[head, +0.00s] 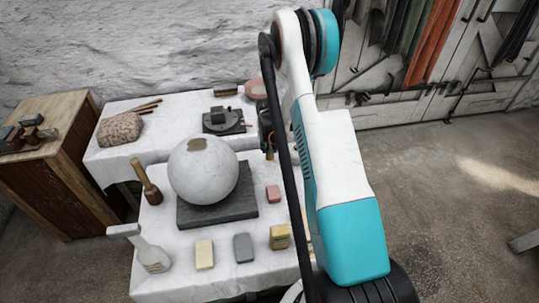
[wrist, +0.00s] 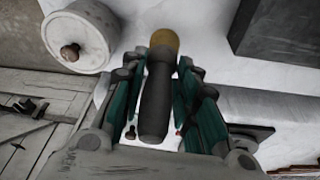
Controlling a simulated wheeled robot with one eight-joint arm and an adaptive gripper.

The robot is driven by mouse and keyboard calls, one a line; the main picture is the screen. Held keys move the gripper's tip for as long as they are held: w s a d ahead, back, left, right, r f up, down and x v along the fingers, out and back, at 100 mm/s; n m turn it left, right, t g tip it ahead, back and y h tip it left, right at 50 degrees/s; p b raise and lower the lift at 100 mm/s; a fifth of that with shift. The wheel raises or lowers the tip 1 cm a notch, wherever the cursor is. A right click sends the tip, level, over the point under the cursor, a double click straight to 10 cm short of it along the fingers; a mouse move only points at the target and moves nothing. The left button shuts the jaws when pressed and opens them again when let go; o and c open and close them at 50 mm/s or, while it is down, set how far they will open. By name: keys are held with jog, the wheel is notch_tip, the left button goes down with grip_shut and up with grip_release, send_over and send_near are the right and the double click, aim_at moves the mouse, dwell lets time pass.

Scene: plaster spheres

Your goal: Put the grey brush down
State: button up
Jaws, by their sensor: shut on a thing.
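The grey brush (wrist: 157,95) is in my gripper (wrist: 158,115) in the wrist view. It has a dark grey handle and a yellowish tip that points away from the wrist, over white cloth. The green-lined fingers are shut on the handle from both sides. In the head view my gripper (head: 268,130) is to the right of the large plaster sphere (head: 203,170), partly hidden by my arm. A small brownish end of the brush (head: 270,155) shows below it. I cannot tell whether the tip touches the cloth.
The sphere sits on a dark slab (head: 217,208) on the white-covered front table (head: 175,288). A red block (head: 273,194), yellow block (head: 204,254), grey block (head: 243,248), stacked yellow block (head: 279,237), mallet (head: 147,182) and white bottle-shaped object (head: 150,254) surround it. A rear table (head: 175,120) holds stone and tools.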

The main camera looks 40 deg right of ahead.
aim_at(269, 150)
notch_tip(269, 150, down, 4)
jog(key=shift+f+b, duration=0.15)
jog(key=shift+b, duration=0.65)
jog(key=o, duration=1.1)
jog(key=shift+o, duration=0.2)
jog(key=p+v, duration=0.4)
jog(key=v, duration=0.8)
